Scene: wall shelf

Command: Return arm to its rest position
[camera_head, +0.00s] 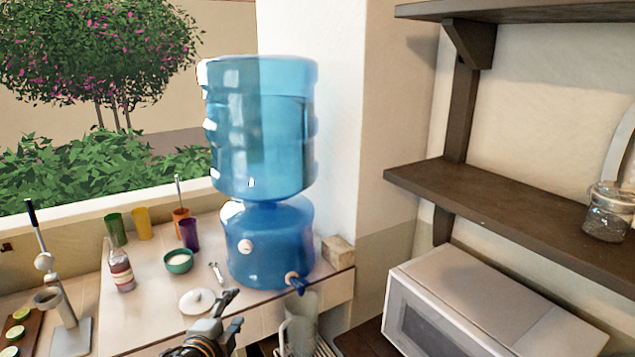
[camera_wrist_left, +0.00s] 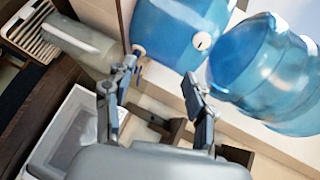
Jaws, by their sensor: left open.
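My left gripper (camera_head: 228,315) shows low in the head view, in front of the counter's edge and left of a grey pitcher (camera_head: 300,325). Its two fingers stand apart with nothing between them, as the left wrist view (camera_wrist_left: 158,82) also shows. A blue water dispenser (camera_head: 270,245) with a large bottle (camera_head: 260,130) on top stands on the counter behind the gripper. The pitcher is under the dispenser's tap (camera_head: 296,282); in the left wrist view the pitcher (camera_wrist_left: 85,45) is at upper left. My right gripper is in neither view.
The counter (camera_head: 150,315) holds cups, a green bowl (camera_head: 178,262), a bottle (camera_head: 121,270) and a white lid (camera_head: 197,300). A press (camera_head: 70,325) and limes are at left. A white microwave (camera_head: 480,305) and dark shelves (camera_head: 490,210) with a jar (camera_head: 608,212) bound the right side.

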